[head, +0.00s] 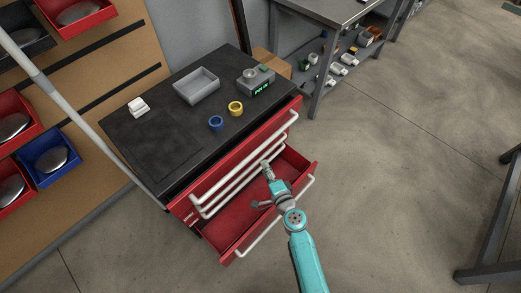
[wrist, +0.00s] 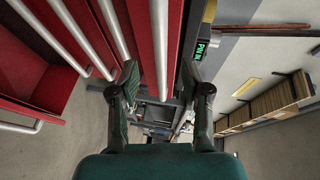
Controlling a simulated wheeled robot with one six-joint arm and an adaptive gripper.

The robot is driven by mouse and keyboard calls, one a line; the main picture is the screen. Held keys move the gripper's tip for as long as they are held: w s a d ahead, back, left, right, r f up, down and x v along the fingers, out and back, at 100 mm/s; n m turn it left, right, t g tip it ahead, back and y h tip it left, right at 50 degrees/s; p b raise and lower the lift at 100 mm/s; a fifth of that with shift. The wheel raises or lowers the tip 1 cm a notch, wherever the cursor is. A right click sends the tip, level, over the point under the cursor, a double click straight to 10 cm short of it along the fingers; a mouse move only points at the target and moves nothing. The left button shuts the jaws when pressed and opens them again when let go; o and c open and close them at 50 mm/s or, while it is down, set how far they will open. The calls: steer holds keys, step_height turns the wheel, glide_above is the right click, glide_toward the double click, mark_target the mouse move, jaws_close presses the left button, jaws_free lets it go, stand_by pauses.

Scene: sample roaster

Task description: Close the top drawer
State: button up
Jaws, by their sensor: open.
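The red drawer cabinet (head: 185,203) has a black top and several long pale handles. The top drawer's handle (head: 282,128) runs along the upper front. I cannot tell how far, if at all, the top drawer stands out. A lower drawer (head: 232,222) is pulled well out and looks empty. My gripper (head: 260,185) is in front of the cabinet, above that open drawer. In the wrist view, my gripper (wrist: 160,76) is open, with a pale handle (wrist: 159,45) running between its fingers in the picture. Contact cannot be told.
On the cabinet lie a grey tray (head: 197,86), a scale (head: 256,81), a blue ring (head: 216,123), a yellow ring (head: 236,108) and a white block (head: 138,106). The open drawer's handle (head: 262,231) juts over the floor.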

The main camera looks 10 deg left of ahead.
mark_target(256, 152)
steer(key=x, duration=0.9)
steer(key=shift+w+a+f, duration=0.15)
steer(key=shift+w+a, duration=0.1)
steer(key=shift+w, duration=0.1)
jaws_close()
